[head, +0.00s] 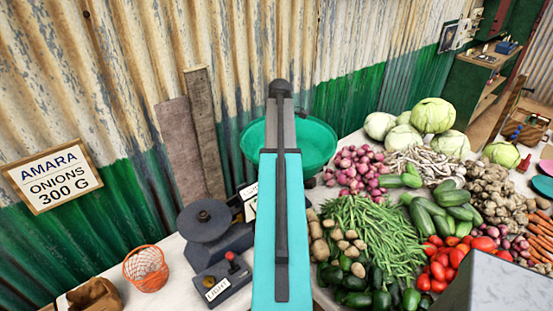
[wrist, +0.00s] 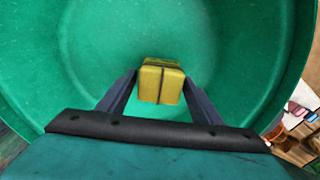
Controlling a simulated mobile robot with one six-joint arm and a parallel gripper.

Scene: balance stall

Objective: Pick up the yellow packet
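The yellow packet (wrist: 161,82), a small block with a dark band down its middle, shows in the wrist view inside a round green pan (wrist: 250,60). My gripper (wrist: 161,78) is over the pan, with one dark finger on each side of the packet. In the head view the green pan (head: 322,148) stands behind my teal arm, which hides my gripper, and the packet does not show.
A dark scale (head: 207,222), a small box with a red knob (head: 220,284) and an orange wire basket (head: 146,269) stand left of my arm. Heaped vegetables (head: 375,235) crowd the table at right. A corrugated wall (head: 110,110) rises close behind the pan.

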